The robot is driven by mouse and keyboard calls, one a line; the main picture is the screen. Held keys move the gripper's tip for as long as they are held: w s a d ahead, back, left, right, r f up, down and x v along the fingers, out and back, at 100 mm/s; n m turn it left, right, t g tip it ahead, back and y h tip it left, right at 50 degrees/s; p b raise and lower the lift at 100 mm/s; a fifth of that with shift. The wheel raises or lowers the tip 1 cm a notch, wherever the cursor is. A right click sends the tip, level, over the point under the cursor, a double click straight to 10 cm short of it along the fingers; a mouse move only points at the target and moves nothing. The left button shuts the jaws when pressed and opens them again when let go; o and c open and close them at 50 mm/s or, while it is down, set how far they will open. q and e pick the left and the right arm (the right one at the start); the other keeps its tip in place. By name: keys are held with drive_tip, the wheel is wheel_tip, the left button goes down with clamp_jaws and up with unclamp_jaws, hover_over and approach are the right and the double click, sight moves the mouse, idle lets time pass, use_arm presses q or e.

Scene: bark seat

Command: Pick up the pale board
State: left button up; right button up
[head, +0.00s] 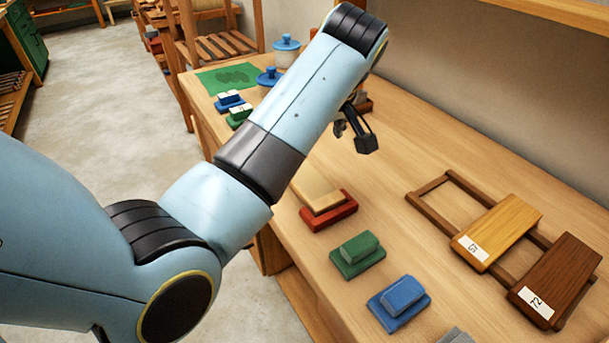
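The pale board (497,229) is a light yellow wooden board with a white number label on its near end. It lies flat across a wooden rack on the bench, at the right of the head view. A dark brown board (556,281) labelled 72 lies beside it on the same rack. My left gripper (353,136) is above the bench, left of and farther back than the pale board, well apart from it. Its dark fingers show a gap with nothing seen between them; the rest is hidden behind my forearm. My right gripper is not in view.
The rack (429,204) has a bare left end. Red (330,213), green (358,256) and blue (399,303) blocks line the bench's front edge; a cream piece sits on the red one. Blue-lidded jars (286,52) and a green mat (226,79) are at the back.

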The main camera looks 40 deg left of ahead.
sight(304, 177)
use_arm(q)
drive_tip(key=x, duration=1)
drive_tip(key=shift+s+f, duration=0.1)
drive_tip(key=shift+f, duration=0.1)
drive_tip(key=c, duration=1.4)
drive_tip(key=shift+r, duration=0.1)
